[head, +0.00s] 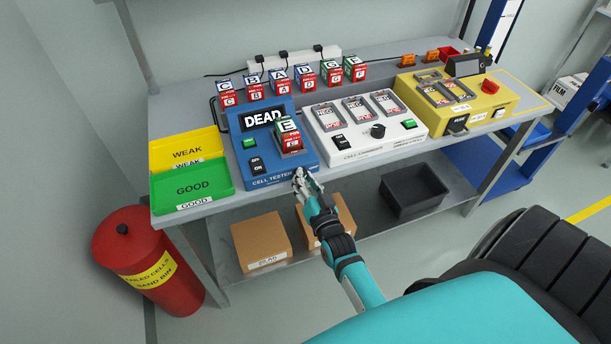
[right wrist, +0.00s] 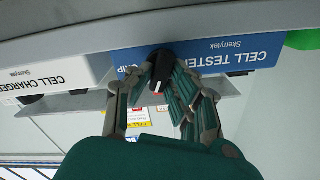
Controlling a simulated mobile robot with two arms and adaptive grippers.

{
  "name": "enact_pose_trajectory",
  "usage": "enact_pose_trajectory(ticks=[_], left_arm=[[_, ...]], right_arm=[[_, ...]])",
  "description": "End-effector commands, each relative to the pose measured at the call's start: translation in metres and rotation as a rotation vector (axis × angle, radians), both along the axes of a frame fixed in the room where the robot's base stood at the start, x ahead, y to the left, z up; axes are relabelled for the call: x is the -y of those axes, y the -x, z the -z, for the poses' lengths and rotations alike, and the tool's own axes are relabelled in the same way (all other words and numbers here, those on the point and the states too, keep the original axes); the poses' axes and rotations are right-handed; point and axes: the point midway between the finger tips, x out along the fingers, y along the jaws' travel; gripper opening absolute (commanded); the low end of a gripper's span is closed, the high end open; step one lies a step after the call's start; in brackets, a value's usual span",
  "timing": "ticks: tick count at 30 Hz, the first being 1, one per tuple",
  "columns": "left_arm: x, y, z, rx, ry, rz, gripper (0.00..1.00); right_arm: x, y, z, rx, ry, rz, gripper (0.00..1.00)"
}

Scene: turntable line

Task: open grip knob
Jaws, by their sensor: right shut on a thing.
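The blue cell tester (head: 272,165) stands on the bench, with "DEAD" on its display and a cell marked E (head: 289,136) in its slot. My right gripper (head: 306,184) is at the tester's lower front right corner. In the right wrist view my right gripper (right wrist: 160,84) is shut on the black grip knob (right wrist: 161,66), which has a white mark and sits on the tester's front (right wrist: 215,57) beside the partly hidden "GRIP" label. The fingers hide part of the knob. In the head view the knob is hidden behind the gripper. My left gripper is not in view.
The white cell charger (head: 362,128) stands right of the tester, then a yellow device (head: 480,103). Green (head: 190,184) and yellow (head: 185,148) trays lie left. Several lettered cells stand behind. Cardboard boxes (head: 260,240) and a dark bin (head: 413,190) are on the lower shelf.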

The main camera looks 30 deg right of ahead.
Motion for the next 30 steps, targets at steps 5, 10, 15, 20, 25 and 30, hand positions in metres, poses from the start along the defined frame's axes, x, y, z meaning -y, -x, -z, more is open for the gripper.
enact_pose_trajectory(ticks=[5, 10, 15, 20, 25, 30], left_arm=[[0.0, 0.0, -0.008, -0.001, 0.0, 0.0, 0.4], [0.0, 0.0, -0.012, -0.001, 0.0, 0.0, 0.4], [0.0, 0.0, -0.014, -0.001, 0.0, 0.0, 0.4], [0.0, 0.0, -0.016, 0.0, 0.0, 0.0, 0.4], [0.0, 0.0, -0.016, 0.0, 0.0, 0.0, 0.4], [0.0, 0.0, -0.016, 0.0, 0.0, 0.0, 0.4]], right_arm=[[-0.001, 0.0, -0.001, -0.038, 0.146, 0.001, 0.0], [-0.002, 0.0, 0.0, -0.067, 0.264, -0.001, 0.0], [-0.002, 0.0, 0.0, -0.087, 0.347, 0.0, 0.0], [-0.002, 0.0, 0.001, -0.098, 0.396, 0.0, 0.0], [-0.002, 0.0, 0.001, -0.104, 0.418, 0.0, 0.0], [-0.002, 0.0, 0.001, -0.105, 0.424, 0.0, 0.0]])
